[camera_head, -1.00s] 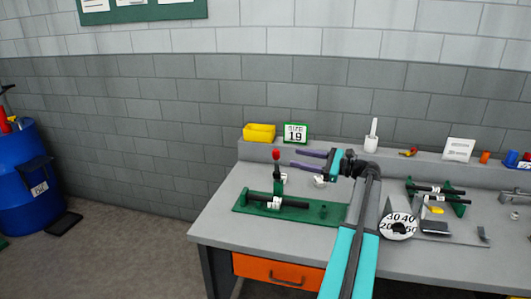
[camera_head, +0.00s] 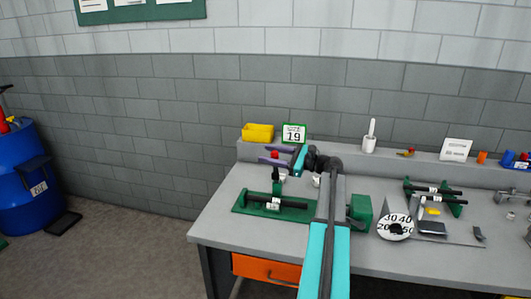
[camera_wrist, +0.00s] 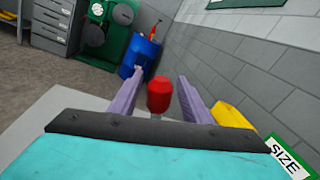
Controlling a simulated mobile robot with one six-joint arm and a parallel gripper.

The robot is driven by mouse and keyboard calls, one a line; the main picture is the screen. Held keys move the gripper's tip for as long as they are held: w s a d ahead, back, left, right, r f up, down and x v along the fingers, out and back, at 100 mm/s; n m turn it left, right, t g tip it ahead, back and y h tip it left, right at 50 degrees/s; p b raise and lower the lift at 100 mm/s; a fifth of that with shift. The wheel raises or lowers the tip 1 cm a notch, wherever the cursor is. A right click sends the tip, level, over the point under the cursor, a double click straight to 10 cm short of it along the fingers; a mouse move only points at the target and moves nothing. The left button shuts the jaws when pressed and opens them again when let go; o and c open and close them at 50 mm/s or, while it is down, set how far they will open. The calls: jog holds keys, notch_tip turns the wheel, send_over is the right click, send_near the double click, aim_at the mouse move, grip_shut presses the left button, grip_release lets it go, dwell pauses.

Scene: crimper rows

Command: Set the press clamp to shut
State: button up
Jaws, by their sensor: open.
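A green clamp fixture (camera_head: 241,207) with a black bar (camera_head: 290,204) lies on the left part of the bench. Its lever stands upright, topped by a red knob (camera_head: 275,155). My gripper (camera_head: 263,154) is open at knob height, its purple fingers reaching left. In the wrist view the red knob (camera_wrist: 159,94) is between the two open fingers (camera_wrist: 160,75), with gaps on both sides. The lower lever is mostly hidden there by my gripper body.
A yellow bin (camera_head: 258,132) and a "SIZE 19" sign (camera_head: 293,133) stand on the back ledge, close behind my gripper. A green block (camera_head: 361,208), a numbered dial (camera_head: 395,227) and another green fixture (camera_head: 450,207) are to the right. An orange drawer (camera_head: 265,269) is below.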

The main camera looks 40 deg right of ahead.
jog(key=shift+x, duration=0.95)
